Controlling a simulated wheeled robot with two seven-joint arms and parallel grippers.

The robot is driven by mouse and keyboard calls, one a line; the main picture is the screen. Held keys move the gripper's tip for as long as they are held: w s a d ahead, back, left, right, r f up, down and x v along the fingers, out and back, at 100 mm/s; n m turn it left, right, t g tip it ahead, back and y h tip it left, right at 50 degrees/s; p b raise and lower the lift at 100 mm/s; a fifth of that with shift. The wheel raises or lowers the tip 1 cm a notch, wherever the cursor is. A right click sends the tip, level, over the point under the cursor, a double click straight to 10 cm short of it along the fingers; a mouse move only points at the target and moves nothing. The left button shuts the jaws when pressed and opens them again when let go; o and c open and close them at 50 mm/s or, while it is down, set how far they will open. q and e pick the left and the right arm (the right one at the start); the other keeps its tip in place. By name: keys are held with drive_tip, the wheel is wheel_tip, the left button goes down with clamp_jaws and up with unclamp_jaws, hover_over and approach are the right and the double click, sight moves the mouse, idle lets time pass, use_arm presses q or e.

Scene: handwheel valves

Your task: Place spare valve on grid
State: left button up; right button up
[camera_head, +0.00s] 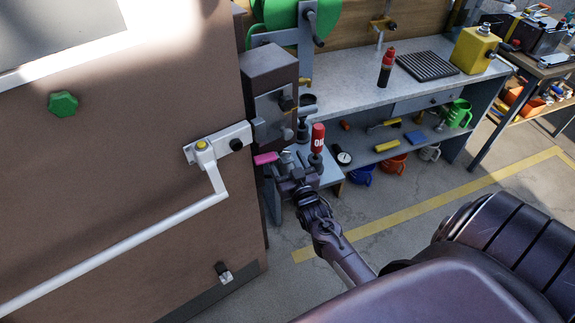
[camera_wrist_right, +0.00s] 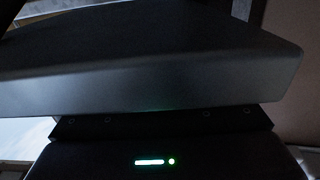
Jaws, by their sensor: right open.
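The dark slatted grid (camera_head: 427,65) lies flat on the grey workbench, toward its back right, with nothing on it. My right gripper (camera_head: 299,172) is open at the end of the arm reaching up from the lower right, in front of the bench's left end. A red cylinder with white lettering (camera_head: 318,138) and a pink handle (camera_head: 265,158) appear close to it; I cannot tell whether it touches either. No object can be clearly identified as the spare valve. My left gripper is not seen.
A brown door (camera_head: 120,150) with a white push bar (camera_head: 120,247) fills the left. The workbench (camera_head: 345,80) carries a red and black bottle (camera_head: 387,66) left of the grid and a yellow container (camera_head: 475,50) at right. The lower shelf is cluttered. Floor in front is clear.

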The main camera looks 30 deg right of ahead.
drive_tip(key=shift+c, duration=1)
drive_tip(key=c, duration=1.2)
drive_tip(key=shift+r, duration=0.1)
drive_tip(key=shift+c, duration=0.5)
drive_tip(key=shift+r+b, duration=0.15)
drive_tip(key=shift+b, duration=0.15)
drive_tip(key=b+v, duration=0.3)
drive_tip(key=v, duration=1.5)
drive_tip(key=w+a+r+n+y, duration=0.1)
drive_tip(key=a+r+y, duration=0.3)
drive_tip(key=a+r, duration=0.6)
wheel_tip(320, 180, up, 2)
drive_tip(key=shift+w+a+n+t, duration=0.3)
drive_tip(key=shift+w+a+n, duration=0.1)
drive_tip(key=shift+n, duration=0.5)
